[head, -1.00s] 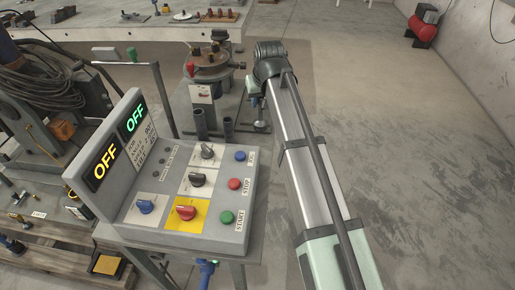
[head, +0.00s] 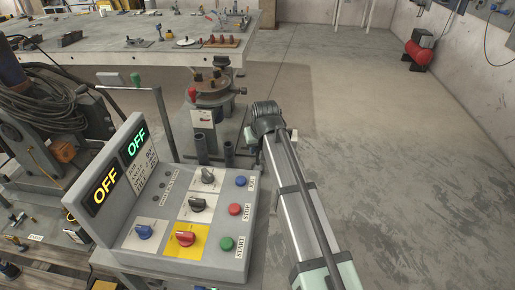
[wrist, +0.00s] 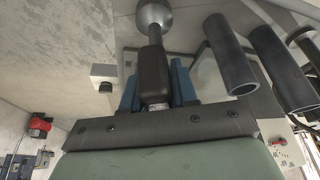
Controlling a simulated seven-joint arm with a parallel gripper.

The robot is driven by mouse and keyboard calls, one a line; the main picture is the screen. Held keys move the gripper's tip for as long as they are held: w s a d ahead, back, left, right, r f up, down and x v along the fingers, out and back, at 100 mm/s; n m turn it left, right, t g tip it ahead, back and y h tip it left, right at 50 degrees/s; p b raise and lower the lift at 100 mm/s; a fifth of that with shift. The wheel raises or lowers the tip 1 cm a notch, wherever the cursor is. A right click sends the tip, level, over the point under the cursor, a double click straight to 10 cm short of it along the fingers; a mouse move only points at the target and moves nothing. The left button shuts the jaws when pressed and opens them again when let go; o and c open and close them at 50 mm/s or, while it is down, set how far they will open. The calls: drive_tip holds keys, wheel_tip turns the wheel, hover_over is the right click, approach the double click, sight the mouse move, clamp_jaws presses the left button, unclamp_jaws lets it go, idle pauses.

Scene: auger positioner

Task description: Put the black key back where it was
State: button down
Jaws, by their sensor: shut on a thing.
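The black key is in the wrist view: a black handle (wrist: 152,70), a thin grey shaft and a wide round metal end at the top edge. My gripper (wrist: 154,82) has its blue fingers shut on both sides of the handle. In the head view my wrist (head: 267,118) is right of the positioner's post, and my own arm hides the gripper and key. Two dark open tubes (head: 228,153) stand at the foot of the post. In the wrist view they (wrist: 230,58) are right of the key and apart from it.
The control panel (head: 185,220) stands in front, left of my arm, with both displays reading OFF. The round turntable (head: 214,86) is behind the tubes. A long grey table (head: 120,60) crosses the back.

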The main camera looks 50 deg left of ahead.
drive_tip(key=shift+f, duration=0.25)
drive_tip(key=shift+f, duration=0.1)
drive_tip(key=c, duration=0.9)
unclamp_jaws()
drive_tip(key=v, duration=1.2)
